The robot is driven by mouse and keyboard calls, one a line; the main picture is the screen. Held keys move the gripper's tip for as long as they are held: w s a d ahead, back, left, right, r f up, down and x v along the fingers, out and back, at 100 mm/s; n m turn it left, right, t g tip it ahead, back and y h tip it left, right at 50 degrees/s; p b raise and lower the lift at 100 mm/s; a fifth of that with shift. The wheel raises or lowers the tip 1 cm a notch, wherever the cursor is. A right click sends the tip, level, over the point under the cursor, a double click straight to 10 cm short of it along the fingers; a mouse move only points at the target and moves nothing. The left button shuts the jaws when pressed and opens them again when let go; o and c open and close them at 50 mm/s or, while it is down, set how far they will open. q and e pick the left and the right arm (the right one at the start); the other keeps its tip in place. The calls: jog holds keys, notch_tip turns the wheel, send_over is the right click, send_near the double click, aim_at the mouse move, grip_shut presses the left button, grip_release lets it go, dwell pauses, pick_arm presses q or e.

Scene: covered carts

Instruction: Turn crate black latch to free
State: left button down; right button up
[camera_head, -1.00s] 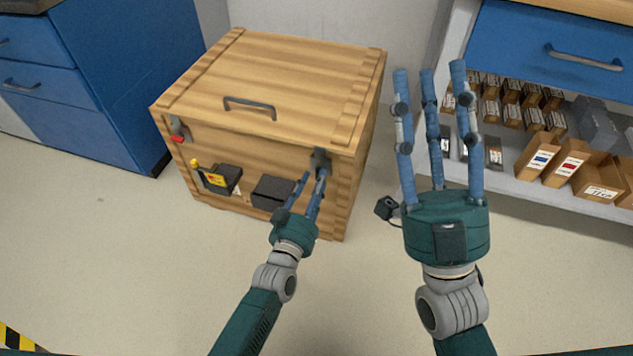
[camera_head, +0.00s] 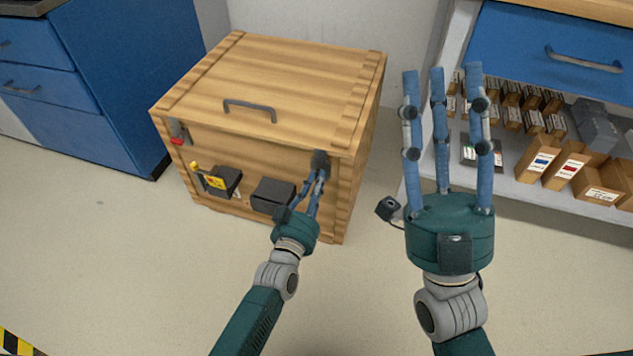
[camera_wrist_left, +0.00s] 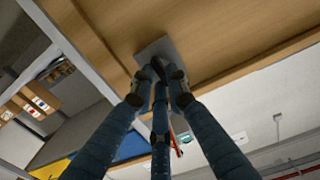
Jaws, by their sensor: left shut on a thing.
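A wooden crate (camera_head: 270,85) with a closed lid and a grey lid handle (camera_head: 250,108) stands on the floor. The black latch (camera_head: 320,158) sits at the upper right of its front face, just under the lid. My left gripper (camera_head: 318,177) reaches up to it from below, its fingers bent and shut on the latch. In the left wrist view, the fingers (camera_wrist_left: 160,78) meet around the dark latch below its grey plate (camera_wrist_left: 157,47); they partly hide it, so its exact angle is unclear. My right gripper (camera_head: 441,78) is open and empty, fingers upright, right of the crate.
A latch with a red part (camera_head: 178,133) is at the crate's front left. A yellow-tagged fitting (camera_head: 215,181) and a black box (camera_head: 272,194) stick out from the front. Blue drawers (camera_head: 120,80) stand left, shelves with cartons (camera_head: 565,160) right. The front floor is clear.

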jog(key=w+f+g+h+p, duration=0.2)
jog(key=w+f+g, duration=0.2)
jog(key=w+f, duration=0.3)
pick_arm(q)
jog(key=n, duration=1)
jog(key=shift+w+a+n, duration=0.1)
jog(key=shift+a+n, duration=0.15)
jog(key=shift+n, duration=0.05)
jog(key=n+b, duration=0.1)
jog(key=n, duration=0.1)
jog(key=shift+a+n, duration=0.1)
jog(key=shift+n, duration=0.2)
jog(key=shift+n+b, duration=0.4)
jog(key=shift+n, duration=1.4)
pick_arm(e)
jog(key=s+r+t+y, duration=0.1)
jog(key=s+r+t, duration=0.2)
jog(key=s+r, duration=0.2)
jog(key=shift+s+a+r+y, duration=0.15)
jog(key=shift+s+r+y, duration=0.15)
jog(key=shift+r+y, duration=0.15)
pick_arm(q)
jog(key=c, duration=1.7)
grip_release()
pick_arm(e)
jog(key=shift+r, duration=0.1)
